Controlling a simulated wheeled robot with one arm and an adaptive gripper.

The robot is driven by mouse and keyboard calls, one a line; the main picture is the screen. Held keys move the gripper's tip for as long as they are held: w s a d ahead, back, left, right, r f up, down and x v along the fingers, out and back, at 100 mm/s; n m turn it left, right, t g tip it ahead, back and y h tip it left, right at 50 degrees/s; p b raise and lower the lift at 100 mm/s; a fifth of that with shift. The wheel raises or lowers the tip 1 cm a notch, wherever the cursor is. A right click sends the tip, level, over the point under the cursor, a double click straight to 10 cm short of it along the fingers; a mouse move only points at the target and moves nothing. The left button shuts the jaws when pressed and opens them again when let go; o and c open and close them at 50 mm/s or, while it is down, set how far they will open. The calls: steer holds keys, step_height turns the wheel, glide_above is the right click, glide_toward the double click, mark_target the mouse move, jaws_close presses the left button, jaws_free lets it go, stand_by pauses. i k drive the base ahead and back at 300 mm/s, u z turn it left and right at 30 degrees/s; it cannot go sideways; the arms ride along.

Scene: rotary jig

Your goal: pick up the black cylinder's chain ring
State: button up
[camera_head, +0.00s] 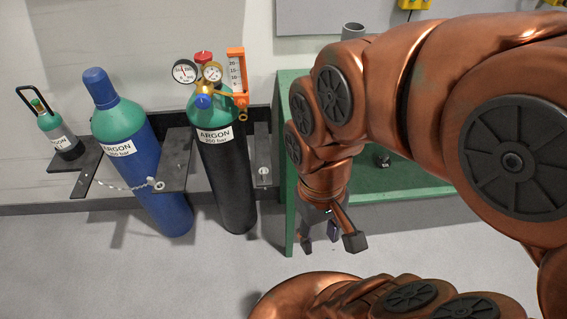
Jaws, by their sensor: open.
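The black cylinder (228,185) stands upright against the wall, with a green shoulder, an ARGON label and a regulator with gauges on top. A small pale ring (263,171) lies on the dark bracket (262,145) just right of this cylinder. No chain shows across the front of the black cylinder. My gripper (331,243) is open and empty, pointing down at the right of the ring and apart from it, in front of the green table.
A small cylinder (63,140) stands farther left. The green table (395,180) is behind my arm. The floor in front is clear.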

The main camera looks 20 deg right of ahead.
mark_target(263, 172)
steer(key=u, duration=2.35)
steer(key=i, duration=1.95)
steer(key=z, duration=2.95)
